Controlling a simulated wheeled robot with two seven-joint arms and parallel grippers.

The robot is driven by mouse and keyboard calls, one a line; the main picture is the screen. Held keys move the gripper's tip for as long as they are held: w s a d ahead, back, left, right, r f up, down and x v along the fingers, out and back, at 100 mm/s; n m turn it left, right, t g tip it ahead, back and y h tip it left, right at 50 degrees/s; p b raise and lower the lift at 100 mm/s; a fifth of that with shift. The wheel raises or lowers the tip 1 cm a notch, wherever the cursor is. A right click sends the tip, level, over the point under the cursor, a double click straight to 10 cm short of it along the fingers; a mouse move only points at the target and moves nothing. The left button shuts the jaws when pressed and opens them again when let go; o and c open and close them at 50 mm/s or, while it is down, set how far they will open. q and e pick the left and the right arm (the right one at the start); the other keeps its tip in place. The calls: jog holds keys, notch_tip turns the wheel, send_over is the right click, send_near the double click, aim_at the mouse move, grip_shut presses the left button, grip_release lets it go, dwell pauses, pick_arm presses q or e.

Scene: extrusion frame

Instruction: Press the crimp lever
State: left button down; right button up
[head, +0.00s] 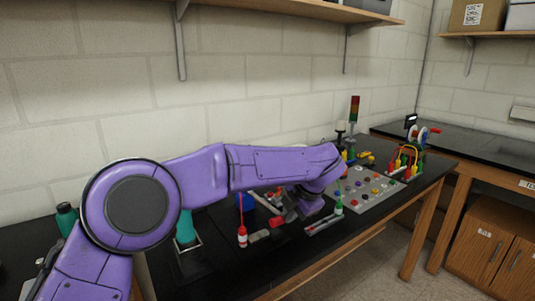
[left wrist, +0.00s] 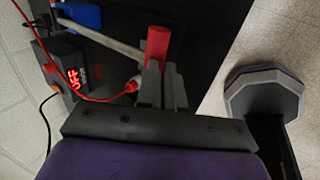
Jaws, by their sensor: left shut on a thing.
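The crimp lever shows in the left wrist view as a grey bar (left wrist: 105,38) running toward a red cylindrical grip (left wrist: 157,46). My left gripper (left wrist: 160,75) is shut at the near end of the red grip, its dark fingers on it. In the head view my left gripper (head: 302,213) is low over the black bench, reaching in from the left. A red piece (head: 277,222) shows beside it there, likely the same grip. The fingers' exact contact is partly hidden by my wrist. My right gripper is not in view.
The bench's front edge (head: 330,245) is close.

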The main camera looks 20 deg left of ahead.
pick_arm(q)
jog(key=shift+s+f, duration=0.1)
jog(key=shift+f, duration=0.3)
jog(key=w+p+v, duration=0.1)
jog(key=p+v, duration=0.2)
jog(key=v, duration=1.1)
jog(key=shift+s+a+r+p, duration=0.2)
jog(key=shift+r+p, duration=0.1)
jog(key=shift+r, duration=0.25)
jog(key=shift+w, duration=0.1)
